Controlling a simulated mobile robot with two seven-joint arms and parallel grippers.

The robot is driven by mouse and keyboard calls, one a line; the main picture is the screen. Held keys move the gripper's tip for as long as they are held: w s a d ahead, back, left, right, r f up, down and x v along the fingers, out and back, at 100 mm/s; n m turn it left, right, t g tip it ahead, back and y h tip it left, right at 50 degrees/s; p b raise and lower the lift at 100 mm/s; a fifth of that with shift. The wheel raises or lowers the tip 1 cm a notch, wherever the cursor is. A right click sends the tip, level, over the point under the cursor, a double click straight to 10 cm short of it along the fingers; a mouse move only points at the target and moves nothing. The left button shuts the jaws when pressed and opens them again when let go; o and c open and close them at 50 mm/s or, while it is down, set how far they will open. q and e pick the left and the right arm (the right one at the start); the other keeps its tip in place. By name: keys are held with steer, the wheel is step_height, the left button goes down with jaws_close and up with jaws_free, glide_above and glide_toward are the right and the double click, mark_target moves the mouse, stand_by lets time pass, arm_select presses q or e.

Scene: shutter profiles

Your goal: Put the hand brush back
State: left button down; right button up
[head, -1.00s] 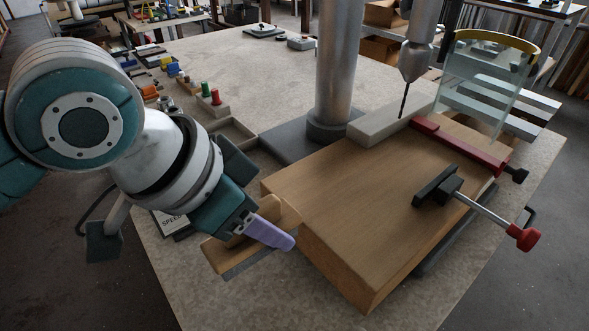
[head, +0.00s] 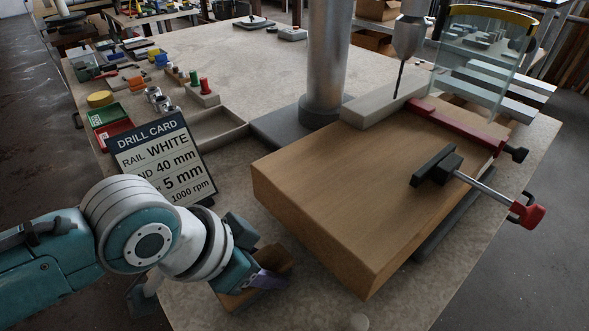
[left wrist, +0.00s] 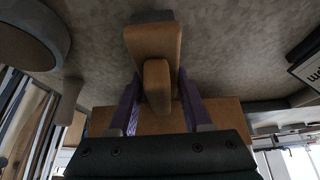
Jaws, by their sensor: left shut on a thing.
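The hand brush (head: 284,260) has a wooden body; in the left wrist view its wooden back and raised grip (left wrist: 155,82) show between my purple fingers. My left gripper (head: 266,280) is shut on the brush, near the front left of the table, left of the large wooden block. In the left wrist view my left gripper (left wrist: 158,106) has one finger on each side of the grip. Fingers and hand hide part of the brush in the head view. I cannot tell whether its underside touches the table. My right gripper is not in view.
The drill card (head: 160,160) stands behind my left arm. The wooden block (head: 365,205) lies under the drill (head: 409,40), with a red-handled clamp (head: 480,188) on it. An empty shallow tray (head: 218,140) lies behind the card.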

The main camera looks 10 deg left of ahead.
arm_select(q)
steer(key=shift+f, duration=0.15)
steer(key=shift+c, duration=1.7)
jaws_free()
steer(key=shift+s+r, duration=0.1)
steer(key=shift+r, duration=0.3)
steer(key=p+v, duration=0.4)
steer(key=v, duration=0.7)
steer(key=shift+a, duration=0.15)
steer(key=s+a+r+n+y, duration=0.1)
steer(key=s+a+r+n, duration=0.1)
steer(key=s, duration=0.4)
steer(key=s+a+r+n+g+y, duration=0.1)
steer(key=s+a+r+n+y, duration=0.1)
steer(key=s, duration=0.4)
steer(key=shift+s+a+n, duration=0.25)
steer(key=shift+a+n, duration=0.35)
steer(key=shift+n, duration=0.2)
